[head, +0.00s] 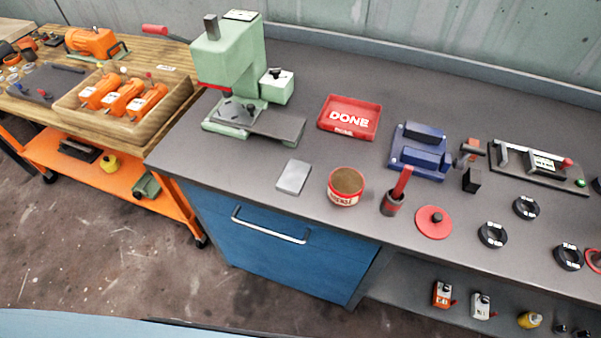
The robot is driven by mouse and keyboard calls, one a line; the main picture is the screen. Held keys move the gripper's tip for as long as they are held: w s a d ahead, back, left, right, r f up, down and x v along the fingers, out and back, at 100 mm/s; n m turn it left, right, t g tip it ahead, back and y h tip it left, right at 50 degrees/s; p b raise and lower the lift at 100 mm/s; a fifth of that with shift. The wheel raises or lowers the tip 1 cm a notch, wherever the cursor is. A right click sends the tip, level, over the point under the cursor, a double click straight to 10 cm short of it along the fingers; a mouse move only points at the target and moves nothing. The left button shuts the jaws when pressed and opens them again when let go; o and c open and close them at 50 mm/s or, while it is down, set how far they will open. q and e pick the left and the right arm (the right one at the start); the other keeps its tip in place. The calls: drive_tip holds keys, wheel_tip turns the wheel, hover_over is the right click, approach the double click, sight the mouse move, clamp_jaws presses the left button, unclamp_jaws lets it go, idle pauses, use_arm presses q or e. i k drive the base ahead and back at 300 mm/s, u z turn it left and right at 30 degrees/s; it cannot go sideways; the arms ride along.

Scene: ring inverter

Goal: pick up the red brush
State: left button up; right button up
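The red brush (403,183) stands in a small dark cup (391,205) with a red band, on the grey workbench. Only its flat red handle shows; it leans a little to the right and its lower end is hidden in the cup. A tin labelled grease (346,186) stands to its left, and a red round lid (433,222) with a dark knob lies to its right. Neither of my grippers shows in the head view.
A green press (229,65), a red DONE tray (349,118) and a blue vise-like fixture (420,151) stand behind. A grey plate (293,177) lies left of the tin. Several black rings (492,235) lie to the right. The bench front near the cup is clear.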

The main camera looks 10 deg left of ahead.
sight(406, 174)
drive_tip(key=u, duration=1.95)
drive_tip(key=k, duration=0.8)
drive_tip(key=z, duration=0.75)
